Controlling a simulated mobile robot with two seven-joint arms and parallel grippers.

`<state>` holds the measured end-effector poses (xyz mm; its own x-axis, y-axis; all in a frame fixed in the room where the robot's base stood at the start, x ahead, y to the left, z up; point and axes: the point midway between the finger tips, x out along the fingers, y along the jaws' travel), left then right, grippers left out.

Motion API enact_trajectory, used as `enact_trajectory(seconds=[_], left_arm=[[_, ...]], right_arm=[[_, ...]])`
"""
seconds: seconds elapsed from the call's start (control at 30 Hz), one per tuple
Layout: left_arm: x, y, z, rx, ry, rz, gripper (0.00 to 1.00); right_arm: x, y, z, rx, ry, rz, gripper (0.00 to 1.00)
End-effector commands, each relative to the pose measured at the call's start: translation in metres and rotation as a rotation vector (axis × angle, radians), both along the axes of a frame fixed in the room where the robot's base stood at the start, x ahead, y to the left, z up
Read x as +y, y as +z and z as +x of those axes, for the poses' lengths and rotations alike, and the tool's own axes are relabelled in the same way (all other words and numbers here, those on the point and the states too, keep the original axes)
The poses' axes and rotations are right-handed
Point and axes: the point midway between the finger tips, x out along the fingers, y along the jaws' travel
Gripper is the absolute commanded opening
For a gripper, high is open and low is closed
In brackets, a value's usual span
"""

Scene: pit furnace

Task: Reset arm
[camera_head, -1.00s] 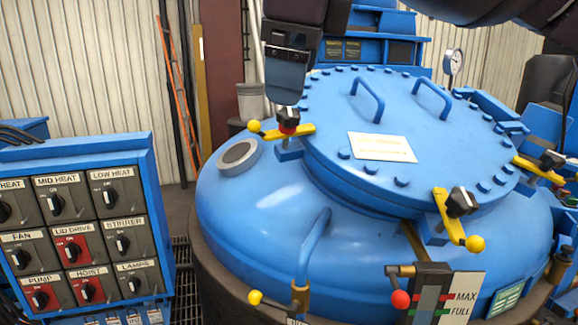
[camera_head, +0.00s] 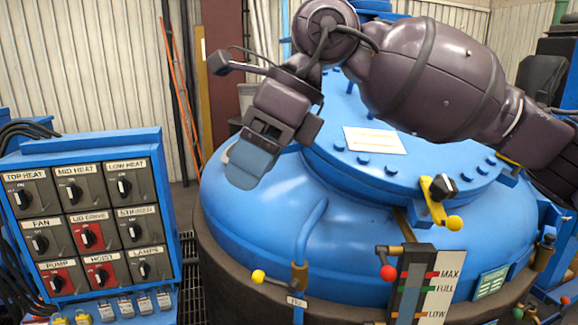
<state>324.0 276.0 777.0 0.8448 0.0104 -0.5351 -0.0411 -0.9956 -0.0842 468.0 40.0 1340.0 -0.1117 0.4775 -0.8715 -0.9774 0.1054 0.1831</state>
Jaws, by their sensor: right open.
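My right arm comes in from the right and reaches across above the blue furnace lid (camera_head: 325,150). My right gripper (camera_head: 250,164) points down and a little left, in front of the left shoulder of the blue furnace (camera_head: 250,215). It shows mostly side-on, with a grey-blue flat fingertip; it is open and I see nothing held in it. My arm hides much of the lid, its handles and the far-left clamp. A yellow clamp (camera_head: 432,203) with a black knob shows at the lid's front right edge. My left gripper is out of view.
A switch panel (camera_head: 165,185) with several rotary knobs stands at the left. A level gauge (camera_head: 412,285) and a pipe (camera_head: 305,235) with a yellow-balled valve lever (camera_head: 258,276) stand at the furnace front. An orange ladder (camera_head: 180,100) leans on the back wall.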

Motion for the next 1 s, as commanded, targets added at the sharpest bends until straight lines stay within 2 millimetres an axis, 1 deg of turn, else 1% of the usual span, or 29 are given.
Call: enact_trajectory(seconds=[0.03,0.2,0.4,0.53,0.67,0.77,0.87,1.0], left_arm=[[0.000,-0.001,-0.001,0.003,0.000,0.000,0.43],[0.001,-0.003,-0.004,0.010,0.002,0.000,0.43],[0.002,-0.007,-0.011,0.023,0.006,0.000,0.43],[0.002,-0.008,-0.013,0.026,0.007,0.001,0.43],[0.002,-0.007,-0.011,0.024,0.006,0.000,0.43],[0.002,-0.006,-0.010,0.021,0.005,0.001,0.43],[0.001,-0.006,-0.008,0.018,0.004,0.000,0.43],[0.001,-0.004,-0.006,0.014,0.003,0.001,0.43]], right_arm=[[0.004,-0.015,-0.003,0.079,0.007,0.057,0.80],[0.016,-0.043,-0.012,0.311,0.005,0.262,0.80],[0.022,-0.064,-0.017,0.582,-0.046,0.508,0.80],[0.020,-0.074,-0.014,0.753,-0.108,0.670,0.80],[0.012,-0.086,-0.006,0.921,-0.194,0.831,0.80],[0.003,-0.096,0.004,1.047,-0.273,0.953,0.80],[-0.010,-0.109,0.015,1.169,-0.365,1.074,0.80],[-0.033,-0.134,0.032,1.330,-0.517,1.239,0.80]])
